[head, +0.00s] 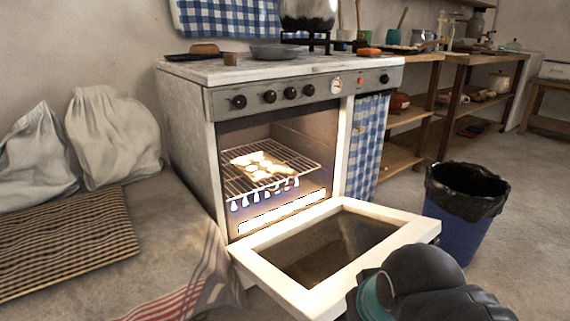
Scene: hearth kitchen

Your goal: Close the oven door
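The oven (280,100) stands in the middle of the head view, with its cavity lit and gas flames showing at the bottom. Its door (385,212) is folded down wide open, a white frame around a dark glass pane. A wire rack (240,185) inside the oven bears bright, pale pieces that I cannot identify. Part of my arm shows at the lower right, in front of the door's near right corner. My gripper's fingertips are not visible, and I cannot tell whether the arm touches the door.
A blue bin (455,232) with a black liner stands right of the door. White sacks (112,140) and a ribbed mat (60,240) lie on a surface at left. A striped cloth (180,300) lies near the door's left side. Wooden shelves (405,160) stand behind.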

